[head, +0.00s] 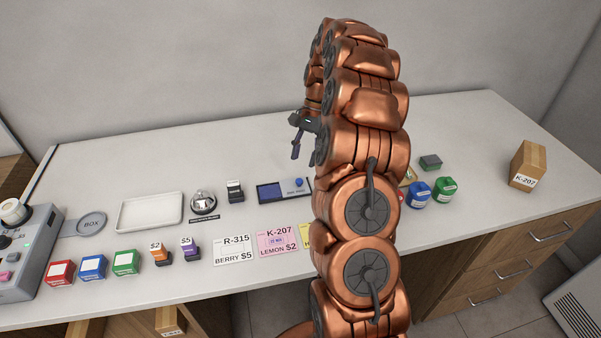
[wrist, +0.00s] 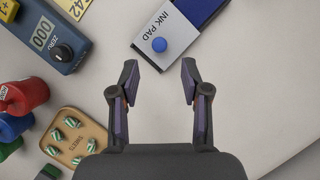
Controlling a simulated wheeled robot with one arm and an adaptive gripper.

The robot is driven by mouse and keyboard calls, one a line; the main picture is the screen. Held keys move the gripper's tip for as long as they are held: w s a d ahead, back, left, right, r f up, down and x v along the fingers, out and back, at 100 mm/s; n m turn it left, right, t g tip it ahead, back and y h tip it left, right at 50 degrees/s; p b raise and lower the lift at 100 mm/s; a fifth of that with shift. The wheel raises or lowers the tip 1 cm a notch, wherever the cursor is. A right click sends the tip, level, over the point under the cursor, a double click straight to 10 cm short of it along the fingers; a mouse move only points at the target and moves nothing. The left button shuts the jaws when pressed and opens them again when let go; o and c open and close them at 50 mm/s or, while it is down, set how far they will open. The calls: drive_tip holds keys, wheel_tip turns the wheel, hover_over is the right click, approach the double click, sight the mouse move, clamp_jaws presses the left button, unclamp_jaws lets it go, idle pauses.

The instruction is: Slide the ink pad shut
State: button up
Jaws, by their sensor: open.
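The ink pad (head: 270,194) lies on the counter left of my arm in the head view. Its grey lid, with a blue knob, covers the right part, and the dark blue pad is uncovered on the left. In the wrist view the grey lid (wrist: 146,37) reads INK PAD, the blue knob (wrist: 159,44) stands near its end, and part of the blue pad (wrist: 190,10) shows at the top edge. My gripper (wrist: 158,72) is open and empty, its fingertips spread on either side of the knob's line. In the head view my gripper (head: 304,150) hangs above the counter, beyond the pad.
A zero counter (wrist: 50,35), red and blue pots, and a treats tray (wrist: 58,133) lie left in the wrist view. In the head view a white tray (head: 150,211), a bell (head: 203,201), price cards and stamps stand nearby. A K-207 box (head: 527,165) stands right.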

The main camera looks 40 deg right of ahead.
sight(299, 180)
drive_tip(key=shift+p+x, duration=0.85)
drive_tip(key=shift+x, duration=2.2)
drive_tip(key=shift+s+r, duration=0.1)
clamp_jaws()
